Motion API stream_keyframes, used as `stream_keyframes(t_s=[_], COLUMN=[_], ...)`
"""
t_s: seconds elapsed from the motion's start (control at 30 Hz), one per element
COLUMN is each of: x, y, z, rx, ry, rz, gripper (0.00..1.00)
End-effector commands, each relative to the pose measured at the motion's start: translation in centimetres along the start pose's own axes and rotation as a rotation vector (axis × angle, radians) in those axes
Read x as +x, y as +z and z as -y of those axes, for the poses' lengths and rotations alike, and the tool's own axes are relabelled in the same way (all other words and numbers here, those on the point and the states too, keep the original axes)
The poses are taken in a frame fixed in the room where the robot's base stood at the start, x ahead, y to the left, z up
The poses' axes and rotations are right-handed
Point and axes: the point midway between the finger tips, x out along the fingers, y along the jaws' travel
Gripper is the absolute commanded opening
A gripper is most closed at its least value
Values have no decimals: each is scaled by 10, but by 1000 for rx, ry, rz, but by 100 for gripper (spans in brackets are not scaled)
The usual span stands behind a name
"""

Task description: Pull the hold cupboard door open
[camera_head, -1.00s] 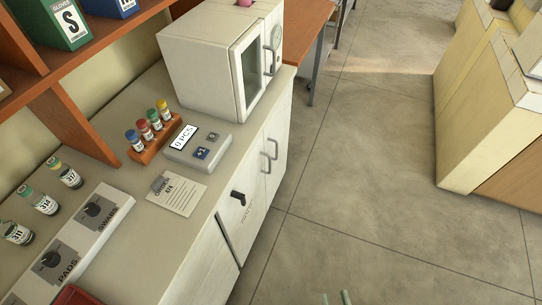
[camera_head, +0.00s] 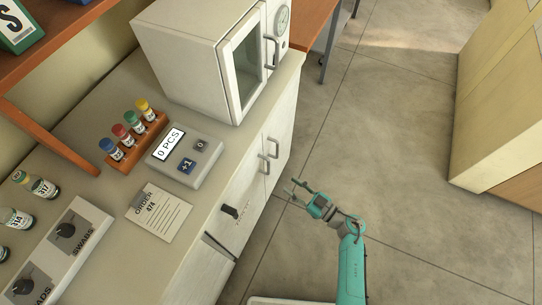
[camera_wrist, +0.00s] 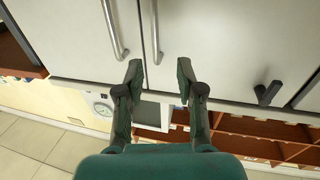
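The white cupboard under the counter has two shut doors with upright metal bar handles side by side, the left handle (camera_head: 265,164) and the right handle (camera_head: 274,148). Both handles also show in the wrist view, one (camera_wrist: 113,30) left of the other (camera_wrist: 156,32). A panel with a black handle (camera_head: 230,211) and small unreadable lettering is to their left; this black handle also shows in the wrist view (camera_wrist: 267,93). I cannot read which front is marked hold. My gripper (camera_head: 296,189) is open and empty in front of the doors, apart from the handles.
A white incubator (camera_head: 210,60) with a glass door stands on the counter. A counting device (camera_head: 186,160), a vial rack (camera_head: 134,146) and an order sheet (camera_head: 160,214) lie there too. Free floor (camera_head: 400,150) extends right to a beige cabinet (camera_head: 505,110).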

Motion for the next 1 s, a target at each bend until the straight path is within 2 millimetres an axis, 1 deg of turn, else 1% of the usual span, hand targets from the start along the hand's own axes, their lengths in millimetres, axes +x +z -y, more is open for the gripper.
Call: stream_keyframes(t_s=[0.07, 0.17, 0.27, 0.37, 0.7, 0.9, 1.0], x=[3, 7, 15, 29, 87, 107, 111], y=[3, 5, 5, 4, 5, 6, 6], z=[-5, -5, -5, -4, -2, -2, -2], rx=[8, 14, 14, 12, 12, 12, 13], ry=[-19, -30, -31, -32, -30, -29, -28], rz=[13, 21, 21, 19, 19, 19, 19], gripper=[37, 37, 37, 37, 37, 37, 37])
